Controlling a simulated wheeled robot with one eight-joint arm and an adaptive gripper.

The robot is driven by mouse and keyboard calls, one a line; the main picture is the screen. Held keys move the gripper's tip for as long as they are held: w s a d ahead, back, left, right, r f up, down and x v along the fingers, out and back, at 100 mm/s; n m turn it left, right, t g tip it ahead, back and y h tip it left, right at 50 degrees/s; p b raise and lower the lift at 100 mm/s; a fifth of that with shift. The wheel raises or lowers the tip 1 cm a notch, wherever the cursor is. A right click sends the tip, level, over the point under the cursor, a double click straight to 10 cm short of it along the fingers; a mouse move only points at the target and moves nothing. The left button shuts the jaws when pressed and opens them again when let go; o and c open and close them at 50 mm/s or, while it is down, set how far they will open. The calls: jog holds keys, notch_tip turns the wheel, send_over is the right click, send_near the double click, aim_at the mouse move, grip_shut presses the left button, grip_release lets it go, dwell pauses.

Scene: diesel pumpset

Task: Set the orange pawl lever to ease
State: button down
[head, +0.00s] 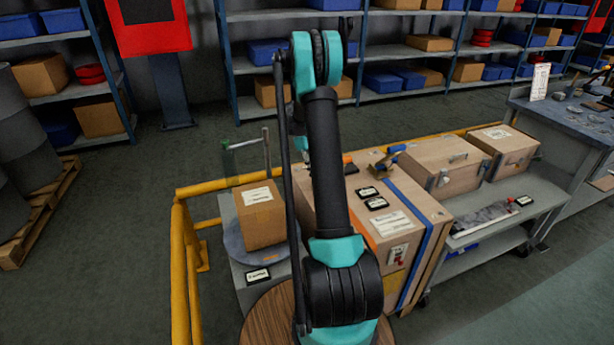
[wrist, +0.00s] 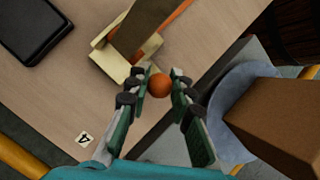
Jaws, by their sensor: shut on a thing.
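In the wrist view, the round orange knob (wrist: 159,86) of the pawl lever sits between the two fingers of my gripper (wrist: 161,82), which is shut on it. Beside the knob is a pale brass-coloured ratchet body (wrist: 125,52) on the wooden crate top (wrist: 75,88). A brown strap or handle piece and a thin orange strip (wrist: 178,14) run up from it. The lever's shaft and its exact angle are hidden. In the head view, my arm covers the gripper and most of this ratchet. The large crate (head: 422,202) shows around the arm.
A second ratchet with a blue handle (head: 393,150) sits on the crate's blue strap (head: 410,203). A cardboard box (head: 260,217) stands on a round grey plate left of the crate. A yellow rail (head: 180,265) borders the left side. Black-framed labels (head: 377,203) lie on the crate.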

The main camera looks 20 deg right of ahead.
jog(key=shift+w+g, duration=0.15)
jog(key=shift+g, duration=0.15)
jog(key=c, duration=1.6)
grip_release()
jog(key=v, duration=1.2)
jog(key=shift+f, duration=0.1)
